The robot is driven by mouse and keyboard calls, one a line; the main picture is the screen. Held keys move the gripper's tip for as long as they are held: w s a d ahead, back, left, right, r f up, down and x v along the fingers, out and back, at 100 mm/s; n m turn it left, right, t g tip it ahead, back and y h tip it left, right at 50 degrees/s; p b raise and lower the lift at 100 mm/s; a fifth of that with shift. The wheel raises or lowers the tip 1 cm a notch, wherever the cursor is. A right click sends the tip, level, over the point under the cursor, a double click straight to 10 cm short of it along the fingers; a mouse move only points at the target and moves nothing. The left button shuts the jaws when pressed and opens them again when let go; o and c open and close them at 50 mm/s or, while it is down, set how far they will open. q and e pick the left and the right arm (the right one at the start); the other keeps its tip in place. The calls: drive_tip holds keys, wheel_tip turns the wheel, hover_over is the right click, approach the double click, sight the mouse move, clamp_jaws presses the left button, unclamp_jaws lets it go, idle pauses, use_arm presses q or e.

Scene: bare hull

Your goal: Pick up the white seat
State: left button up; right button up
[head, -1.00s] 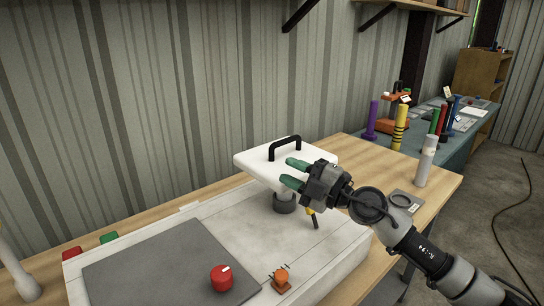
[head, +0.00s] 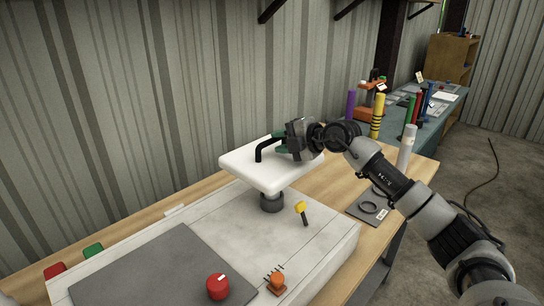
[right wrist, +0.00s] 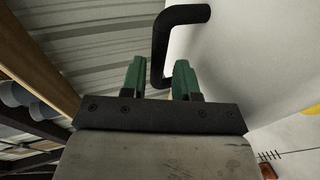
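The white seat (head: 250,166) is a thick square pad on a dark round post base (head: 272,203) on the white bench-top hull. A black bar handle (head: 259,148) arches over its top; the handle also shows in the right wrist view (right wrist: 161,45). My right gripper (head: 281,146) is at the right part of the handle, just above the seat. In the right wrist view its green fingers (right wrist: 160,75) are apart, with the handle's end seen in the gap between them. I cannot tell whether they touch it. My left gripper is not in view.
A red knob (head: 218,286), an orange switch (head: 277,284) and a yellow-topped lever (head: 301,211) stand on the hull near the seat. A white cylinder (head: 406,148) stands at the right on the wooden table (head: 160,222). The corrugated wall rises behind.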

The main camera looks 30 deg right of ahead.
sight(274, 140)
drive_tip(key=x, duration=0.3)
drive_tip(key=shift+w+a+p, duration=0.1)
drive_tip(key=shift+w+p, duration=0.2)
drive_tip(key=shift+p, duration=0.05)
drive_tip(key=shift+c, duration=0.2)
clamp_jaws()
idle(0.8)
drive_tip(key=shift+r, duration=0.1)
